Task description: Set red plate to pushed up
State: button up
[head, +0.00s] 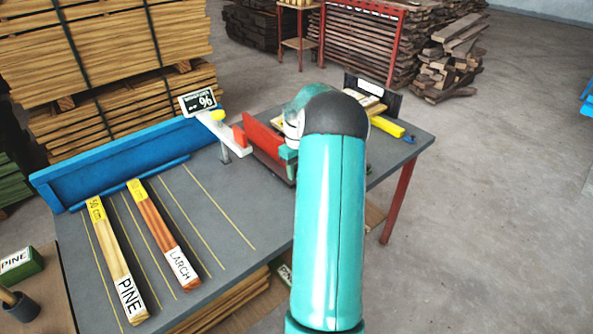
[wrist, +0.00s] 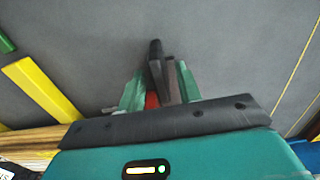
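The red plate (head: 263,134) stands on the grey workbench, right of the white gauge arm, above a dark red base (head: 272,164). My arm hides its right end in the head view. My gripper is mostly hidden behind my arm there; a green part shows beside the plate. In the wrist view my gripper (wrist: 160,92) has two green fingers apart, with dark bars and a bit of red (wrist: 152,100) between them. I cannot tell whether the fingers touch these parts.
A blue fence (head: 120,160) runs along the bench's back left. Pine (head: 116,260) and larch (head: 163,235) sticks lie on the left. A percent display (head: 198,102) stands behind. A yellow bar (head: 388,127) lies right.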

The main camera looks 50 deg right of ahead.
jog(key=shift+f, duration=0.3)
grip_shut()
